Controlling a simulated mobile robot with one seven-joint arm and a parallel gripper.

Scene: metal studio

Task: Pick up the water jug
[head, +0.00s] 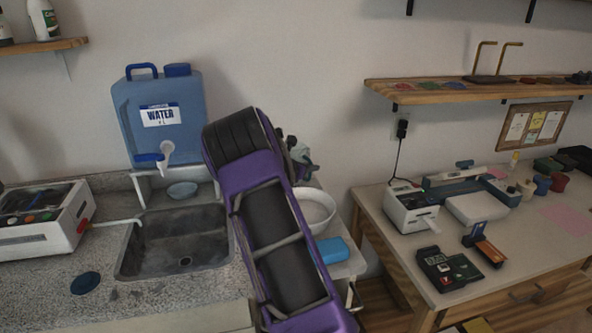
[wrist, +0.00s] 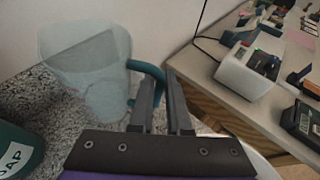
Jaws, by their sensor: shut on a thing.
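A translucent pale blue jug (wrist: 90,65) with a teal handle (wrist: 146,68) is at the left of the wrist view, over the speckled counter. My gripper (wrist: 163,85) is shut on the jug's handle. The jug looks close to upright; I cannot tell whether its base touches the counter. In the head view my purple arm hides the jug. A large blue container labelled WATER (head: 185,135), with a white tap, stands behind the sink, apart from my gripper.
A teal container with a label ending in "AP" (wrist: 12,145) stands near the jug. A sink (head: 180,240), a white bowl (head: 316,208) and a blue block (head: 333,250) are around my arm. A bench with devices (head: 410,210) is at right.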

